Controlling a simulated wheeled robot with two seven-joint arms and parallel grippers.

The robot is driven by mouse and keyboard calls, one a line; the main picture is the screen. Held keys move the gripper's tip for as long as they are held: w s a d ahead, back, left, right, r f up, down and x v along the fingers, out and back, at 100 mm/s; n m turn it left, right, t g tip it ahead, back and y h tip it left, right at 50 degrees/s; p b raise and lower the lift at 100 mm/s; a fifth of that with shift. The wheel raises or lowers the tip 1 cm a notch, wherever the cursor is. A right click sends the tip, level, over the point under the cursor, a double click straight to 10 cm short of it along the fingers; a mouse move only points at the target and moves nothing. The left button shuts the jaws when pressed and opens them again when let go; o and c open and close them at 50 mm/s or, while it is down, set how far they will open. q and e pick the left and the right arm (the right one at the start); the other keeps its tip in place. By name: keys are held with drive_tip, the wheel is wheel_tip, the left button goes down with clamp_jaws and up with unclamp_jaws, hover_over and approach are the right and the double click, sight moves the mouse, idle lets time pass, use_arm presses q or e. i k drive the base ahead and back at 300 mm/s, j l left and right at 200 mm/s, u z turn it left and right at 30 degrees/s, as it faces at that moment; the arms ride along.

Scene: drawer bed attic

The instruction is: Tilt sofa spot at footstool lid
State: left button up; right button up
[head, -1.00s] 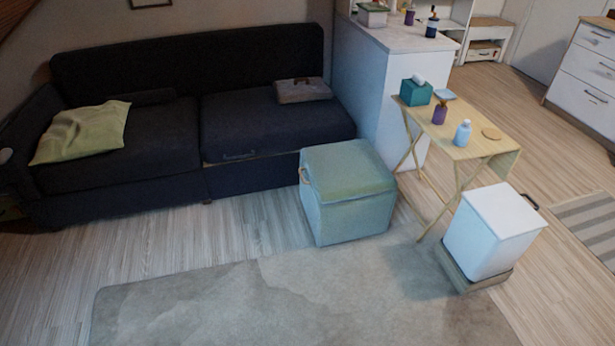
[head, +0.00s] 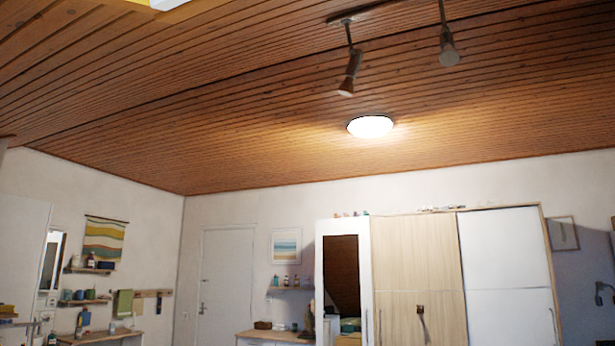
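The sofa and the footstool with its lid are not in view now. The head view is turned up toward the wooden ceiling (head: 220,90) and the upper walls. I cannot tell from this frame which spot, if any, belongs to the sofa. Neither of my grippers is in view.
A round ceiling lamp (head: 370,126) is lit. A wardrobe (head: 418,265) with wood and white doors stands at the back right. A white door (head: 228,282) is at the back. Shelves (head: 85,301) with small items line the left wall. The floor is out of view.

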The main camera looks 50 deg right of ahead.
sight(355, 60)
drive_tip(key=k+l+z, duration=0.2)
drive_tip(key=l+z, duration=0.15)
drive_tip(key=l, duration=0.35)
drive_tip(key=k+l+z, duration=0.1)
drive_tip(key=l+z, duration=0.2)
drive_tip(key=l, duration=0.4)
drive_tip(key=l+z, duration=0.35)
drive_tip(key=l, duration=0.4)
